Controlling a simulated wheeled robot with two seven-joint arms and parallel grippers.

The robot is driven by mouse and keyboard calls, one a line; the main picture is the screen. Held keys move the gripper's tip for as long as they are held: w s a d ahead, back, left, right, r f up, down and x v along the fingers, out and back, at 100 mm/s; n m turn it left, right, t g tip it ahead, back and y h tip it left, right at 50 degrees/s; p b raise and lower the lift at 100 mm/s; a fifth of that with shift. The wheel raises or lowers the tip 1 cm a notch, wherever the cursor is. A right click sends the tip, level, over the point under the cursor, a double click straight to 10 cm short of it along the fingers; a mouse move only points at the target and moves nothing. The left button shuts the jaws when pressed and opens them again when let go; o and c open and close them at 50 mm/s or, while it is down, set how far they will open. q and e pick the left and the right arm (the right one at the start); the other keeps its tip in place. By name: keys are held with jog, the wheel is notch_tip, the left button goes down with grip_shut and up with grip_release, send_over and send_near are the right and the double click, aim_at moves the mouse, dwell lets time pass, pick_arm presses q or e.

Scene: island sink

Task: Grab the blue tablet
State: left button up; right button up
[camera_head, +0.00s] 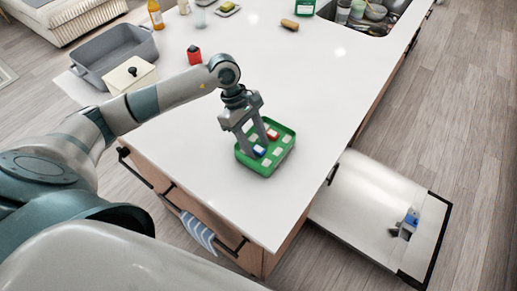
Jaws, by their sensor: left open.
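The blue tablet (259,151) is a small blue piece in a green tray (262,173) on the white island top. The tray has several whitish square spots and also holds a red piece (272,134). My left gripper (262,147) points down over the tray with its fingers apart. Its fingertips are close to the blue tablet, one on either side as far as I can tell; whether they touch it cannot be told. My right gripper is not in view.
A grey basin (117,50) and a cream box (128,77) stand at the left. An open dishwasher door (372,207) lies below the island's right side. The front countertop is clear.

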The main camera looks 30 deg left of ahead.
pick_arm(q)
grip_shut()
jog(key=shift+r, duration=0.1)
jog(key=shift+r+b, duration=0.45)
jog(key=shift+b, duration=0.1)
jog(key=r+b, duration=0.2)
jog(key=r, duration=0.1)
jog(key=shift+d, duration=0.4)
jog(key=d+r+b, duration=0.5)
jog(key=d+r, duration=0.2)
jog(key=d, duration=0.4)
jog(key=shift+s, duration=0.4)
